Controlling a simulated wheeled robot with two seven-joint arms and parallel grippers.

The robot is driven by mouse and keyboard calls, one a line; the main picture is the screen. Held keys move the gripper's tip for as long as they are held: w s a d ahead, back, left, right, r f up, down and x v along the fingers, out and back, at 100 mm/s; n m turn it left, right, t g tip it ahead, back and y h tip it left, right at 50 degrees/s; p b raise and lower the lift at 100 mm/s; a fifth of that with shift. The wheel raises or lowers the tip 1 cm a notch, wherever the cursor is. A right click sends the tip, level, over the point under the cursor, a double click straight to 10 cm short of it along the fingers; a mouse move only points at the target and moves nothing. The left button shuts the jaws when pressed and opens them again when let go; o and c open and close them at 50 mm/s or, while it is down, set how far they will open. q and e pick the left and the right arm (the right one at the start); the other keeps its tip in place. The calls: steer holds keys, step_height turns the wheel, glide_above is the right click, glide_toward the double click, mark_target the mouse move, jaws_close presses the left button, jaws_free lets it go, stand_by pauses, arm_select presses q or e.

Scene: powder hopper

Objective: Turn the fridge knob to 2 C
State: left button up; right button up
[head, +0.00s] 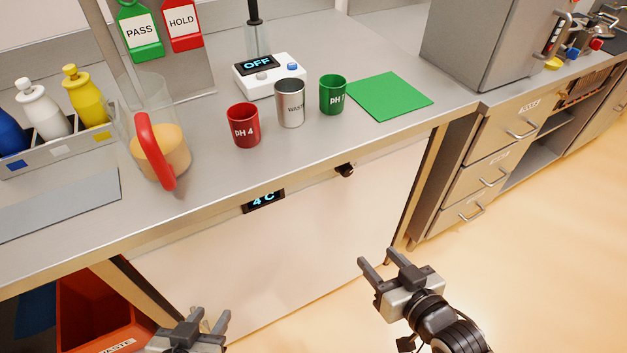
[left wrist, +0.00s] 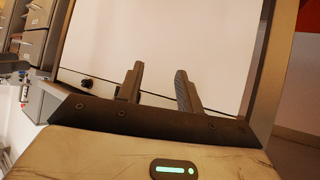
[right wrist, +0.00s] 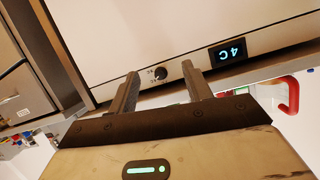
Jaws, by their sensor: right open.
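The fridge knob (head: 345,170) is small, dark and round, on the upper front of the white under-counter fridge (head: 300,235). The fridge display (head: 263,201), left of the knob, reads 4 C. In the right wrist view the knob (right wrist: 160,73) appears between the fingertips, with small marks beside it; the display also shows (right wrist: 231,53). My right gripper (head: 379,258) is open and empty, in front of the fridge and apart from the knob. My left gripper (head: 209,315) is open and empty, low before the fridge's left part.
The bench edge overhangs the fridge front. On the bench stand a red pH 4 cup (head: 243,127), a steel cup (head: 290,103), a green cup (head: 333,95) and a red-handled pitcher (head: 165,150). An orange waste bin (head: 95,310) is at lower left. Floor at right is clear.

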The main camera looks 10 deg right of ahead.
mark_target(349, 172)
steer(key=w+d+r+m+t+y+b, duration=0.1)
steer(key=w+d+r+t+y+b, duration=0.1)
steer(key=w+d+r+t, duration=0.3)
steer(key=shift+g, duration=0.6)
steer(key=x, duration=0.5)
steer(key=a+f+x, duration=0.1)
steer(key=x, duration=0.5)
steer(key=f+x, duration=0.1)
steer(key=x, duration=0.4)
steer(key=shift+a+f+b, duration=0.15)
steer(key=shift+a+b, duration=0.1)
steer(key=shift+b, duration=0.05)
steer(key=c, duration=1)
